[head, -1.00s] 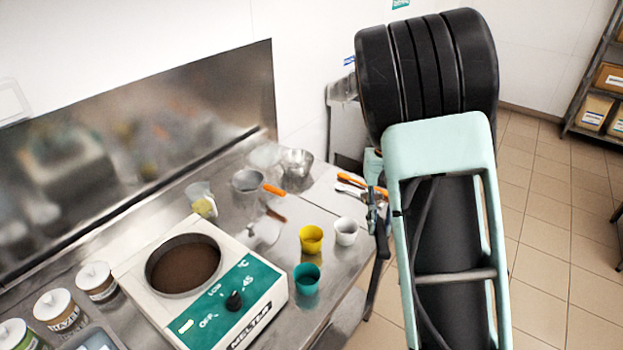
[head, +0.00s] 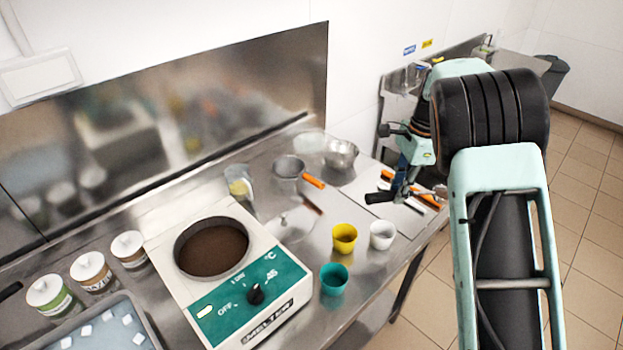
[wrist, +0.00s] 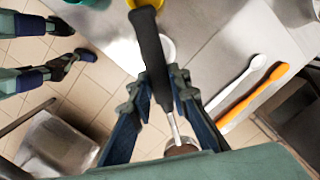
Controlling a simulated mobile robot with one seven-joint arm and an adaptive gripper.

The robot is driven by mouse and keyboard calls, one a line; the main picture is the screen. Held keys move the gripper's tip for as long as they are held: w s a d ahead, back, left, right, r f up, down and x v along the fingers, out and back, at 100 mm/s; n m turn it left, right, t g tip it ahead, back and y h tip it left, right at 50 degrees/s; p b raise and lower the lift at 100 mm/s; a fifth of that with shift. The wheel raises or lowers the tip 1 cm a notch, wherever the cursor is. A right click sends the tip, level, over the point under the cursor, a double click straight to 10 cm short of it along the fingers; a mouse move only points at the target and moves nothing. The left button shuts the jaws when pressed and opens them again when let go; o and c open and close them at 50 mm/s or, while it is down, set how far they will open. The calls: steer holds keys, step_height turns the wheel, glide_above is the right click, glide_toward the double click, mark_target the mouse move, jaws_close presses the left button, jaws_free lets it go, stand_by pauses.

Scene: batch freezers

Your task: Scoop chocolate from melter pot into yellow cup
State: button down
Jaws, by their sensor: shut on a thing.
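The melter (head: 232,278) stands on the steel counter in the head view, its round pot (head: 212,247) holding dark brown chocolate. The yellow cup (head: 344,238) stands upright right of the melter; its edge also shows at the top of the wrist view (wrist: 147,3). My gripper (wrist: 157,92) is shut on the black handle (wrist: 150,48) of a metal-shafted utensil. The utensil's far end is mostly hidden by the gripper body in the wrist view. In the head view my gripper (head: 402,192) is right of the yellow cup, above the counter's right end.
A white cup (head: 382,235) and a teal cup (head: 334,279) stand close to the yellow cup. A sieve (head: 289,168), a steel bowl (head: 341,154) and a clear jug (head: 239,182) stand behind.

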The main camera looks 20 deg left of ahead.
steer(key=shift+s+a+f+m+t, duration=0.4)
steer(key=shift+a+f+m, duration=0.95)
steer(key=shift+a+m, duration=2.95)
steer(key=shift+s+a+f+m+t, duration=0.35)
steer(key=shift+a+f+m, duration=0.95)
steer(key=shift+a, duration=5.9)
steer(key=s+d+r+t+y+b, duration=0.4)
steer(key=d+r+y+b, duration=0.5)
steer(key=b, duration=2.9)
steer(key=d+y, duration=0.2)
steer(key=y, duration=0.1)
steer(key=shift+s+r+t, duration=0.2)
steer(key=shift+s+t, duration=0.15)
steer(key=shift+s, duration=0.05)
